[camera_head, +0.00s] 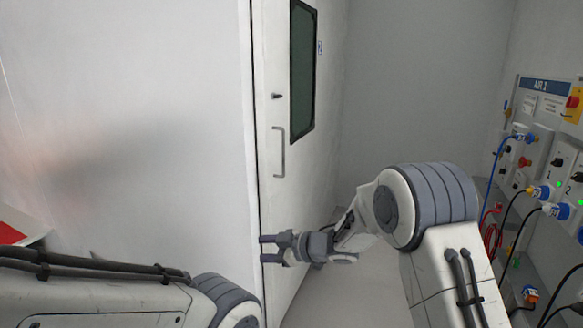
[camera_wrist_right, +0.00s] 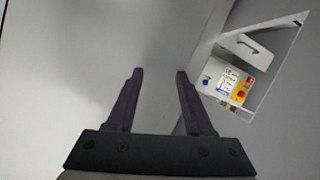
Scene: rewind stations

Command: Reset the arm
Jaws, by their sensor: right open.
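My right arm comes in from the lower right in the head view. Its gripper (camera_head: 266,249) is open and empty, with its fingers pointing left, in front of the lower part of a white door (camera_head: 301,172). In the right wrist view the right gripper (camera_wrist_right: 160,75) shows its two dark fingers apart with nothing between them. My left arm crosses the lower left corner of the head view; its gripper is out of the picture.
The door has a handle (camera_head: 279,152) and a dark window (camera_head: 302,75). A panel marked AIR 2 (camera_head: 547,86) with plugs and cables lines the right side. A white box with a yellow-and-red button (camera_wrist_right: 227,85) shows in the right wrist view. Grey floor lies beyond my arm.

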